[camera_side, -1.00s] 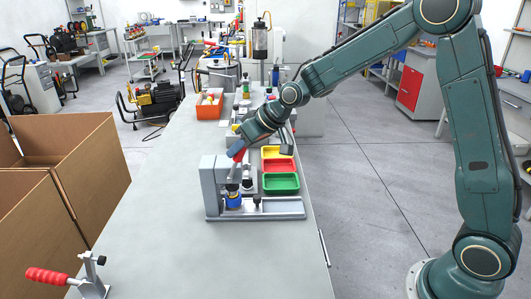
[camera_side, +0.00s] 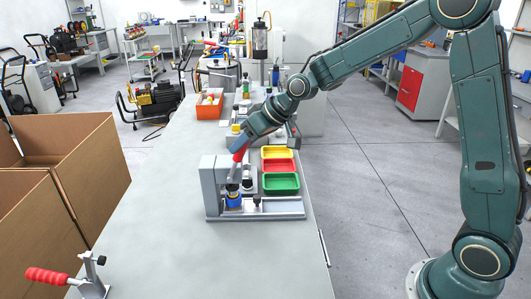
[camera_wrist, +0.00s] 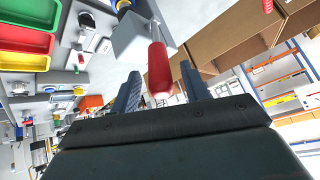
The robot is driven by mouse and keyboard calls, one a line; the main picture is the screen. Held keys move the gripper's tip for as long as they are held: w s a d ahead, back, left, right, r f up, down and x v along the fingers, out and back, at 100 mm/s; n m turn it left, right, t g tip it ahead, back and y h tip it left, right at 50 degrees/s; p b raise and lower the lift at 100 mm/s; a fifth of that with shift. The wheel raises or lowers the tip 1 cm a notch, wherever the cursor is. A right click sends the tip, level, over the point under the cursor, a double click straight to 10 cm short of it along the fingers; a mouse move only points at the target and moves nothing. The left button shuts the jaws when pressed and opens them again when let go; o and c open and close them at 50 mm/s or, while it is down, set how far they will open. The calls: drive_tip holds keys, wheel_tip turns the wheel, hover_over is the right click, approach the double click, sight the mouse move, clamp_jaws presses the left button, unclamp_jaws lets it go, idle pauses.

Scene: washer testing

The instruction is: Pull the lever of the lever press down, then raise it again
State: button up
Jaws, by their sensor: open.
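The lever press (camera_side: 212,188) is a grey fixture on the bench, with a red lever handle (camera_side: 240,151) sloping up from it. A blue part (camera_side: 233,200) sits below its ram. My gripper (camera_side: 242,141) is at the upper end of the handle. A gap shows on the right side of the handle. I cannot tell whether a finger touches it. The handle stands raised.
Yellow (camera_side: 277,153), red (camera_side: 279,166) and green (camera_side: 281,184) trays are right of the press. A toggle clamp with a red handle (camera_side: 47,276) is at the front left. Cardboard boxes (camera_side: 92,170) stand left of the bench. The front bench top (camera_side: 210,260) is clear.

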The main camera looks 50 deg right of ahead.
drive_tip(key=v, duration=1.1)
drive_tip(key=shift+r, duration=0.15)
drive_tip(key=shift+s, duration=0.15)
drive_tip(key=s+m+g+h, duration=0.1)
drive_tip(key=s+g+h, duration=0.1)
drive_tip(key=s, duration=2.5)
drive_tip(key=shift+d+f+m+h, duration=0.35)
drive_tip(key=shift+f+m+h, duration=0.1)
drive_tip(key=shift+h, duration=0.35)
drive_tip(key=shift+w, duration=0.1)
